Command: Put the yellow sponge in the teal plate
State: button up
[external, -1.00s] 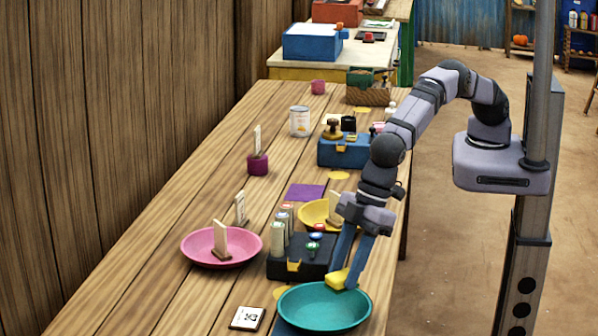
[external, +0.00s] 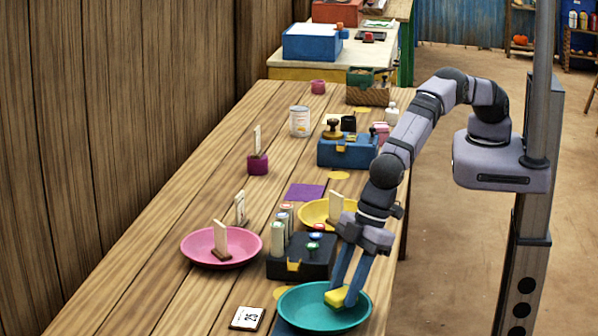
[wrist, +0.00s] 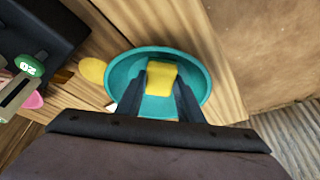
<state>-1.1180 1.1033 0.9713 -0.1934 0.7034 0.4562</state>
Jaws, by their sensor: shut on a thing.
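The yellow sponge (external: 338,297) is between the fingertips of my gripper (external: 346,297), which is shut on it. The sponge is inside the outline of the teal plate (external: 297,314), near its middle. Whether it touches the plate's bottom I cannot tell. In the wrist view the sponge (wrist: 161,76) shows between the two dark fingers of my gripper (wrist: 163,82), with the rim of the teal plate (wrist: 117,68) around it.
A black box (external: 285,269) with several upright pieces stands just behind the teal plate. A pink plate (external: 195,245) and a yellow plate (external: 312,212) hold upright cards. Bare planks lie further left.

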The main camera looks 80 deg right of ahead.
jog(key=shift+f, duration=0.3)
jog(key=o, duration=1)
jog(key=shift+r, duration=0.1)
jog(key=shift+r+p, duration=0.35)
jog(key=shift+r, duration=0.45)
jog(key=b+v, duration=0.3)
jog(key=v, duration=0.8)
jog(key=shift+s+r, duration=0.15)
jog(key=shift+r, duration=0.05)
jog(key=shift+d, duration=0.1)
